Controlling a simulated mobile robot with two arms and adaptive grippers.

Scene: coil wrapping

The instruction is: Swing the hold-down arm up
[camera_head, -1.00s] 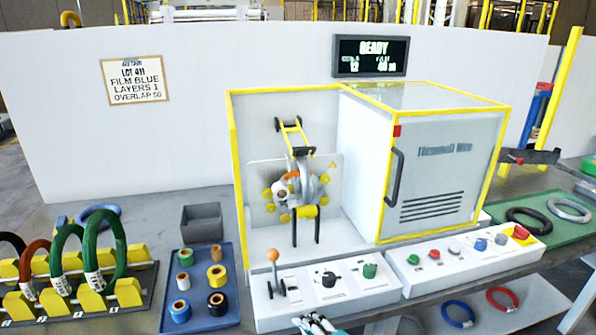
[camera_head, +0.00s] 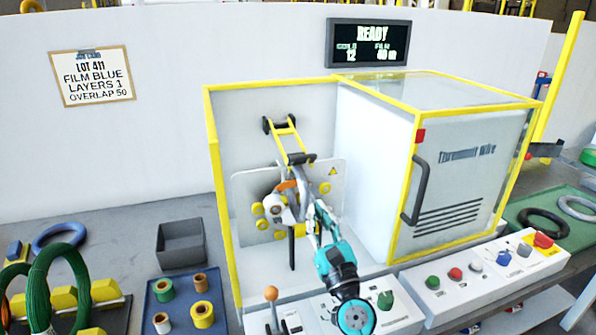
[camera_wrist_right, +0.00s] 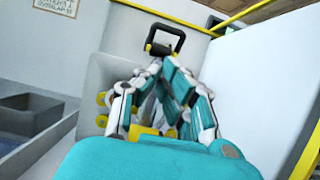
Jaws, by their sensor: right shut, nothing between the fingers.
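The hold-down arm (camera_head: 287,140) is a pair of yellow bars on the machine's back panel, slanting down from a black pivot to a black end bar. It hangs over the wrapping head (camera_head: 285,203). My right gripper (camera_head: 313,207) is teal and white, in front of the head and just below the arm's end, apparently apart from it. In the right wrist view, the fingers (camera_wrist_right: 157,70) are together and empty, and a black bar-shaped handle (camera_wrist_right: 165,40) shows just beyond their tips. The fingers cover part of the head. My left gripper is out of view.
The glazed cabinet (camera_head: 465,175) stands close to the right of my gripper. A yellow frame post (camera_head: 222,200) bounds the left side. The control panel (camera_head: 480,270) with buttons and the lever (camera_head: 271,300) lie in front. A grey bin (camera_head: 182,243) stands left.

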